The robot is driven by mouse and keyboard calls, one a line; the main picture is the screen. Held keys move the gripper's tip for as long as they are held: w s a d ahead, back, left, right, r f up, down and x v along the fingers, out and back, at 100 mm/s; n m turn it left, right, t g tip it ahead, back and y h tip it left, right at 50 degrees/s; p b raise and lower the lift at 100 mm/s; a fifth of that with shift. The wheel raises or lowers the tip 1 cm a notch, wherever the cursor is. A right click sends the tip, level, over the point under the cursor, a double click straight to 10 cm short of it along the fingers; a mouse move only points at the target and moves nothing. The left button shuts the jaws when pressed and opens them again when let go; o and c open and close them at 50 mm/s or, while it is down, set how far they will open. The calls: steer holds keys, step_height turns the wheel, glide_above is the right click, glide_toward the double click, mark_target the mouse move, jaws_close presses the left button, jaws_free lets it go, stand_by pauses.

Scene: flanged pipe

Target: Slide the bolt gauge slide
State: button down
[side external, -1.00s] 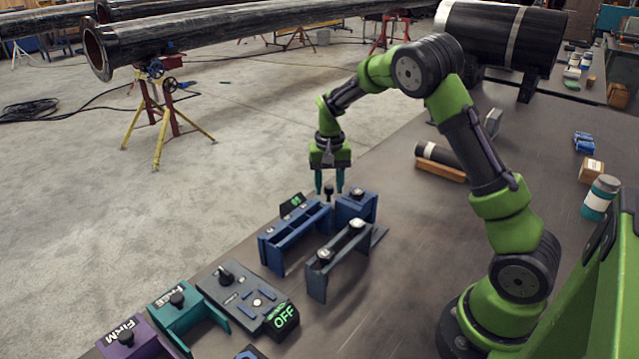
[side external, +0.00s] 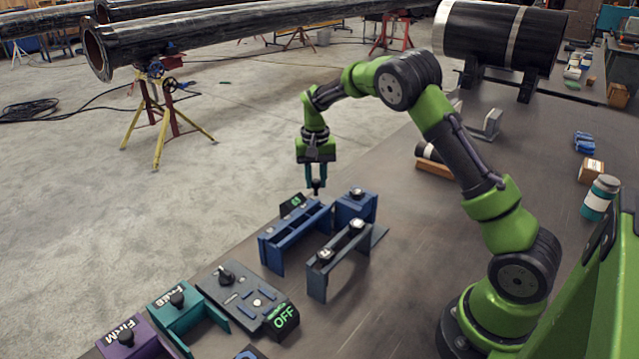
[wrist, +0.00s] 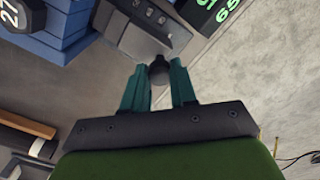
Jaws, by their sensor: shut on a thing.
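The bolt gauge appears to be the blue channel-shaped fixture (side external: 283,240) on the bench, with a small black display (side external: 292,205) showing green digits at its back edge. My gripper (side external: 316,184) is at the far end of this fixture, pointing down. Its teal fingers are shut on a dark round knob (wrist: 158,70), which seems to belong to the gauge slide. In the wrist view a grey metal plate (wrist: 140,32) lies just beyond the knob, and the display (wrist: 208,12) is at the top edge. The joint between knob and plate is partly hidden by the fingers.
A blue block (side external: 357,206) and a grey bracket (side external: 338,258) stand close on the right of the gauge. A grey box with an OFF display (side external: 284,317) and teal (side external: 180,315) and purple (side external: 128,342) fixtures are nearer. The bench edge and open floor lie to the left.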

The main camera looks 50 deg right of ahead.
steer(key=shift+w+r, duration=0.1)
steer(key=shift+w, duration=0.25)
steer(key=c, duration=1.1)
jaws_free()
steer(key=shift+c, duration=0.2)
steer(key=shift+o, duration=1.2)
steer(key=shift+s, duration=0.1)
step_height(320, 180, up, 17)
